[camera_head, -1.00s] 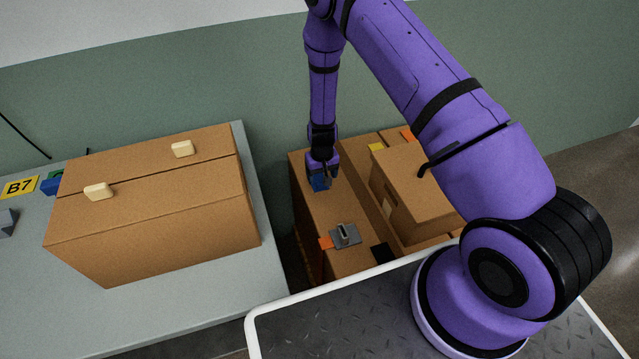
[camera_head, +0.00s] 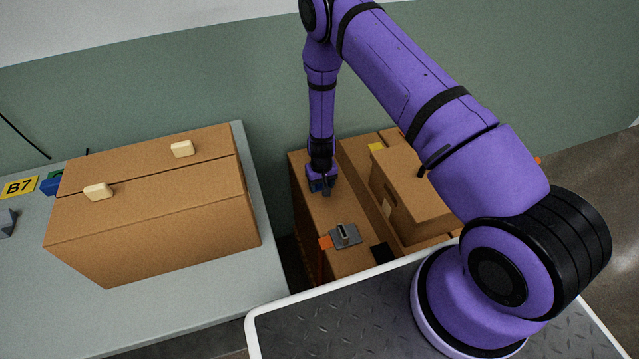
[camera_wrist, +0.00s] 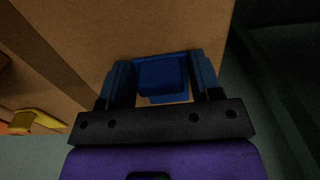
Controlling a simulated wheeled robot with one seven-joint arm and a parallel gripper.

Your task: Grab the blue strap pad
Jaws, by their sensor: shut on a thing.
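The blue strap pad (camera_wrist: 162,76) shows in the wrist view between the two fingers of my gripper (camera_head: 322,189). My gripper is shut on it, with one finger against each side. In the head view only a little blue shows at the fingertips, low over the far left part of a brown box top (camera_head: 335,215). The wrist view shows the brown box surface just beyond the pad. I cannot tell whether the pad still touches that surface.
A grey block with a slot (camera_head: 345,235) and an orange tab (camera_head: 325,242) lie nearer on the brown top. A smaller carton (camera_head: 415,195) stands to the right. A large carton (camera_head: 150,225) stands on the grey table (camera_head: 190,305) at left.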

